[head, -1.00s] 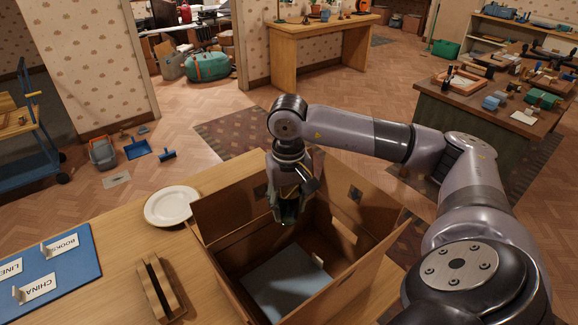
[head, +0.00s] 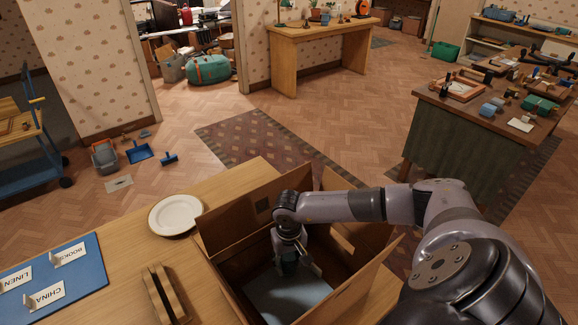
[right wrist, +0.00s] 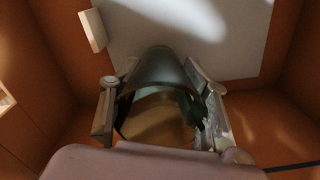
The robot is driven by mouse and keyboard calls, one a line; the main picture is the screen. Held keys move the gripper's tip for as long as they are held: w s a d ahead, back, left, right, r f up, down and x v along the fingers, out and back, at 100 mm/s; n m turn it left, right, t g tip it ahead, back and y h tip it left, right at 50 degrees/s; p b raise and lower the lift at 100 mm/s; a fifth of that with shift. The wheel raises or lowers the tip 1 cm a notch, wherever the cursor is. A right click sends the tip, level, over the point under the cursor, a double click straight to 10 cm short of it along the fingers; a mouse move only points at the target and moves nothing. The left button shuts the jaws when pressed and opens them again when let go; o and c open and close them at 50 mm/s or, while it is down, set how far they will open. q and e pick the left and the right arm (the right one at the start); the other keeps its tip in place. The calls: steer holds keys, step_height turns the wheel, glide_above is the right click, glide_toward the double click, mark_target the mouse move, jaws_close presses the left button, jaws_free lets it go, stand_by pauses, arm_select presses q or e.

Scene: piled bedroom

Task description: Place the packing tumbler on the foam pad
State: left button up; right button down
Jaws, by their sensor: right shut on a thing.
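The packing tumbler is a dark grey-green cup (right wrist: 160,70). My right gripper (right wrist: 160,110) is shut on it, one finger on each side, with its open rim toward the wrist camera. In the head view my right gripper (head: 290,265) reaches down inside the cardboard box (head: 228,284), and the tumbler is mostly hidden by it. The foam pad is the pale blue-grey sheet (head: 285,300) on the box floor; it also shows in the right wrist view (right wrist: 235,55). The tumbler is over the pad's edge in that view; I cannot tell whether they touch. My left gripper is not in view.
The box's raised flaps and walls surround my right gripper closely. A small pale block (right wrist: 92,30) sits beside the pad.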

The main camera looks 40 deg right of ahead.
steer(key=shift+f, duration=0.25)
steer(key=shift+f, duration=0.15)
steer(key=c, duration=0.9)
jaws_free()
steer(key=shift+o, duration=0.2)
